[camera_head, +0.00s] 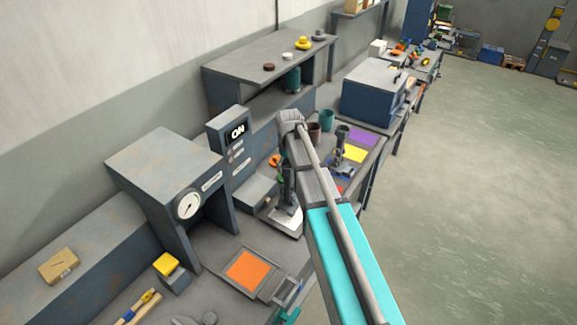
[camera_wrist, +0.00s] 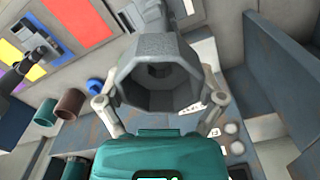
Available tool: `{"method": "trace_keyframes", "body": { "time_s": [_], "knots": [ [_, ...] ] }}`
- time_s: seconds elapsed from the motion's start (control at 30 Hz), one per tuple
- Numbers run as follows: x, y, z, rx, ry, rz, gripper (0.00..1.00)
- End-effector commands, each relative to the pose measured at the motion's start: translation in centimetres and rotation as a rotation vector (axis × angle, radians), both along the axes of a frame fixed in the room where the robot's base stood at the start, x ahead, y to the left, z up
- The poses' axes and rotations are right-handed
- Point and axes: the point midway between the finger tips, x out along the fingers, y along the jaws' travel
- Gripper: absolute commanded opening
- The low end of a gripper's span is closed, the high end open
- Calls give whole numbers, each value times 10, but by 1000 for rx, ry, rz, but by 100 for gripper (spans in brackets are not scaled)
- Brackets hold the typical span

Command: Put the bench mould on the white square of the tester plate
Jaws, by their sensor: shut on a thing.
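The bench mould (camera_wrist: 165,47) is a grey, faceted, hollow piece, seen end-on in the wrist view with its dark opening facing the camera. My gripper (camera_wrist: 160,98) has its fingers closed on both sides of it. A pale surface shows behind the mould in the wrist view. In the head view my arm covers much of this area, and a white patch (camera_head: 287,226) shows at the foot of a dark grey upright shape. I cannot tell whether the mould touches that patch or hangs above it.
A machine with an ON display (camera_head: 237,132) stands left of my arm. A mat with purple (camera_head: 362,137) and yellow (camera_head: 350,154) squares lies to the right, with a dark upright tool on it. A brown cup (camera_head: 313,134) stands nearby. An orange square (camera_head: 248,270) lies in front.

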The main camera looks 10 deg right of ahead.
Motion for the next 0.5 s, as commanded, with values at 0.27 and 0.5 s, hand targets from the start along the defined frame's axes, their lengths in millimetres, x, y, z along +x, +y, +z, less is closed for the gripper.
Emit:
{"method": "trace_keyframes", "body": {
  "time_s": [0.27,0.5],
  "knots": [
    [0,0,-25,0,0,0,26],
    [0,0,-33,0,0,0,26]
  ]
}}
